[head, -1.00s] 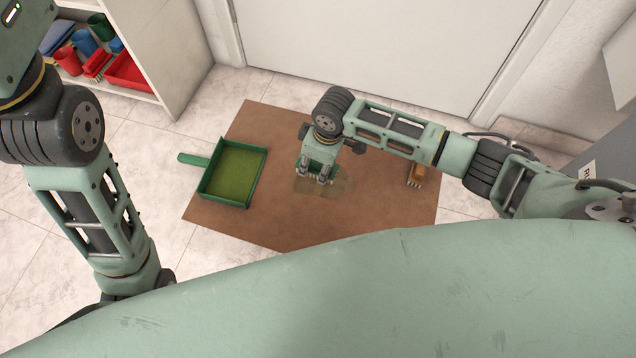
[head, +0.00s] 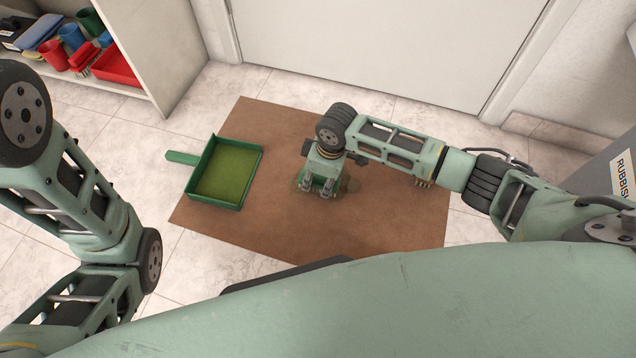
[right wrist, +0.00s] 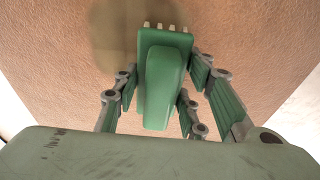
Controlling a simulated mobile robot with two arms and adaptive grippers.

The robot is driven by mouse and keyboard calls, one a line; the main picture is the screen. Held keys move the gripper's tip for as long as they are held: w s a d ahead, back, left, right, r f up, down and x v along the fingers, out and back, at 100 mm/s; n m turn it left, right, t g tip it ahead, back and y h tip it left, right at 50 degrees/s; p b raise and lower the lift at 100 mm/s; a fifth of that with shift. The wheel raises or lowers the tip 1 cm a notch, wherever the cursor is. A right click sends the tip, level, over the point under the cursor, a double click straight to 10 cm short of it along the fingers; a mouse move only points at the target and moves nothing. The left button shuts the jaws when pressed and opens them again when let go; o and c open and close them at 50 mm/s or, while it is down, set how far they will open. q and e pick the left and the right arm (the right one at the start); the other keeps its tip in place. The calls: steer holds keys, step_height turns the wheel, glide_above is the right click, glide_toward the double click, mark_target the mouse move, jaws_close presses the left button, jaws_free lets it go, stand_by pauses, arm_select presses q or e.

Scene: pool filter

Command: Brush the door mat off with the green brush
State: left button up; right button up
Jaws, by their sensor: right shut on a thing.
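The brown door mat (head: 380,225) lies on the tiled floor before the door. My right gripper (head: 318,191) is over the middle of the mat, shut on the green brush. In the right wrist view the brush (right wrist: 163,85) sits between the fingers, its pale bristles at the top, close over the mat; contact is unclear. A dark dirt patch (head: 348,185) shows on the mat beside the gripper, partly hidden by it. A green dustpan (head: 243,190) lies on the mat's left part, its handle to the left. My left arm shows at the left; its gripper is out of view.
A white shelf (head: 150,60) at upper left holds red, blue and green items, including a red tray (head: 118,68). A grey rubbish bin (head: 605,175) stands at right. The mat's front right is clear.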

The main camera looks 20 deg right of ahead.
steer(key=shift+w+d+r+b, duration=0.1)
steer(key=shift+w+d+b, duration=0.25)
steer(key=shift+w+d, duration=0.6)
steer(key=shift+w+d+b, duration=0.35)
steer(key=shift+w+d, duration=0.25)
steer(key=shift+w, duration=0.8)
steer(key=shift+w+d+r+b, duration=0.1)
steer(key=shift+w+d+b, duration=0.25)
steer(key=shift+w+d, duration=0.6)
steer(key=shift+w+a, duration=0.2)
steer(key=shift+f+b, duration=0.4)
steer(key=shift+f, duration=0.35)
steer(key=o, duration=1.2)
steer(key=c, duration=0.3)
steer(key=shift+c, duration=0.2)
steer(key=shift+r, duration=0.1)
